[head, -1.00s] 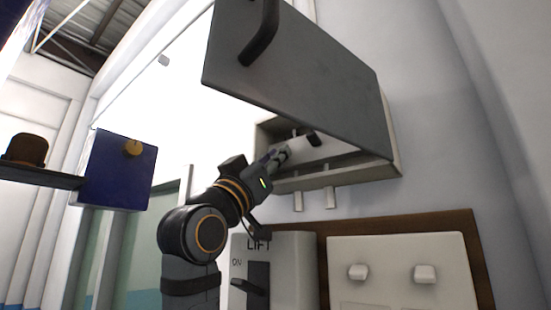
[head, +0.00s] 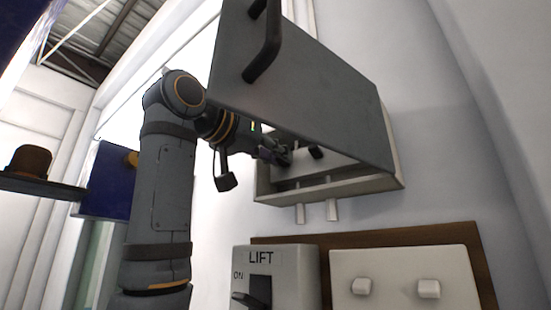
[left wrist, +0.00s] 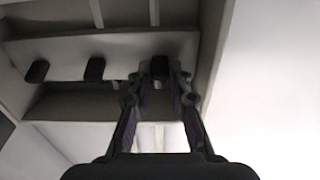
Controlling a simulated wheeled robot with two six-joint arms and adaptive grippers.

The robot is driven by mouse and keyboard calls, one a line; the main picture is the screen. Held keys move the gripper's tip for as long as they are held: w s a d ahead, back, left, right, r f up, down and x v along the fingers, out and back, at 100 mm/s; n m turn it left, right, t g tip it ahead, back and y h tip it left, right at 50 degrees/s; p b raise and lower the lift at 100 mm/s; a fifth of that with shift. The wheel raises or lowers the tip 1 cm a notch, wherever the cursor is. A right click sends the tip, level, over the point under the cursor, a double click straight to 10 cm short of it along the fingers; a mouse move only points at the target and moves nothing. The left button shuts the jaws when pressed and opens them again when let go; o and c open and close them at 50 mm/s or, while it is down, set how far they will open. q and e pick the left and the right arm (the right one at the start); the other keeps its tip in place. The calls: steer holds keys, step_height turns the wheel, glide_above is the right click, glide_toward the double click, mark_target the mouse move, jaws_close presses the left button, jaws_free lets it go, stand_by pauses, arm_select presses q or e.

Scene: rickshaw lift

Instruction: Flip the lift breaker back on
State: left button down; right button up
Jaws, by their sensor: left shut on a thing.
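The grey breaker box (head: 385,179) hangs on the wall with its grey cover (head: 300,95) raised open. In the left wrist view, the box interior (left wrist: 120,45) holds a row of black switches: one at the left (left wrist: 37,71), one in the middle (left wrist: 95,68), and one at the right (left wrist: 160,66). My left gripper (head: 284,155) reaches in under the cover from the left. In the left wrist view, its fingers (left wrist: 160,82) are shut on the right black switch, one on each side. Their tips partly hide it. My right gripper is out of view.
Below the box, a pale LIFT control (head: 293,270) with an ON mark and black lever (head: 250,298) stands beside a white double switch plate (head: 400,268) on a brown board (head: 470,238). A shelf with a brown hat (head: 30,161) is at left.

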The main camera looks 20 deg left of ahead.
arm_select(q)
steer(key=shift+r+g, duration=0.4)
stand_by(0.3)
steer(key=c, duration=1.2)
jaws_free()
steer(key=shift+f, duration=0.1)
steer(key=v, duration=1.2)
steer(key=shift+d, duration=0.1)
steer(key=shift+w, duration=0.15)
